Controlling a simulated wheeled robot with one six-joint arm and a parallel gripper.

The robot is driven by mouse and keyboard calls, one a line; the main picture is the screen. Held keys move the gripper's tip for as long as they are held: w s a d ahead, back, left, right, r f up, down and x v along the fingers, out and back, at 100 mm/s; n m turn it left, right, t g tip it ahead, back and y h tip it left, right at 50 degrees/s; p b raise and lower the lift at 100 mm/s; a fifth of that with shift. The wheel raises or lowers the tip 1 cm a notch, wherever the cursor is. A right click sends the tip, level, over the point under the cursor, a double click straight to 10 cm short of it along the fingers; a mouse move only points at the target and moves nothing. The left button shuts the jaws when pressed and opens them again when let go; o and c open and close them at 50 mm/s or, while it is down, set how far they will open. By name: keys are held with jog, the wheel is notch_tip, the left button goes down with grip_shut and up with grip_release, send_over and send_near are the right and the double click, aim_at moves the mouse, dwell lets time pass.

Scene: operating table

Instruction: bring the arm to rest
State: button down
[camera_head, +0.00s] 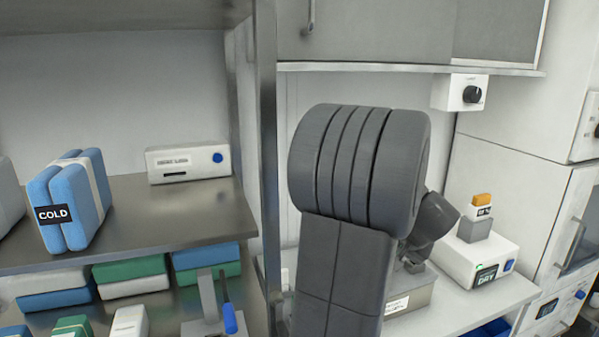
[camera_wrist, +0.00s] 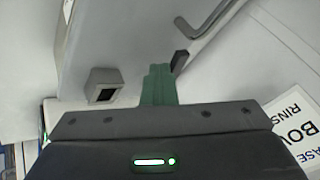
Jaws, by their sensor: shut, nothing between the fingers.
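My arm stands raised in the middle of the head view, its large grey joint and link in front of the right-hand counter. My gripper (camera_wrist: 159,72) shows in the wrist view as a dark body with a green light and narrow green fingers together. The fingers are shut and empty, pointing toward a pale surface. In the head view the fingers are hidden or too small to make out behind my arm.
A steel shelf post (camera_head: 266,150) stands close left of my arm. The shelf holds blue COLD packs (camera_head: 90,205) and a white device (camera_head: 188,163). Right are a white DRY unit (camera_head: 483,262) and a cabinet (camera_head: 522,190). A metal handle (camera_wrist: 215,22) and a sign (camera_wrist: 292,115) show near my gripper.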

jog(key=s+d, duration=0.4)
jog(key=d, duration=0.1)
jog(key=shift+r, duration=0.1)
jog(key=s+a+f+v, duration=0.1)
jog(key=v, duration=0.9)
jog(key=shift+s+a+r, duration=0.25)
jog(key=shift+s+a, duration=0.05)
jog(key=shift+s, duration=0.2)
jog(key=shift+r, duration=0.1)
